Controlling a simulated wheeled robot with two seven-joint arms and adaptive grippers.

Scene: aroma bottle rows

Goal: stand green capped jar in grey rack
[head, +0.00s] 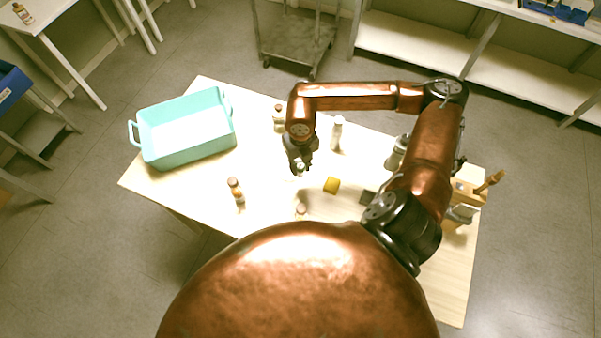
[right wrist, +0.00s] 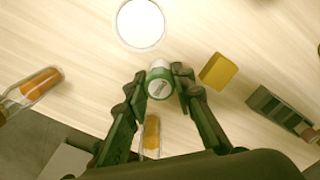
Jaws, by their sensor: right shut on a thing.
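My right gripper (head: 301,168) is over the middle of the table. In the right wrist view the gripper (right wrist: 160,84) is shut on the green capped jar (right wrist: 159,82), with a fingertip on each side and the cap facing the camera. The gap between jar and table is hard to judge. In the head view the rack (head: 368,197) sits beside my right arm, partly hidden. My left gripper is not in view.
A yellow block (right wrist: 218,71) lies between jar and rack. A white round thing (right wrist: 140,23) is beyond the jar. Amber bottles stand nearer me (right wrist: 152,132) and at the left (head: 235,190).

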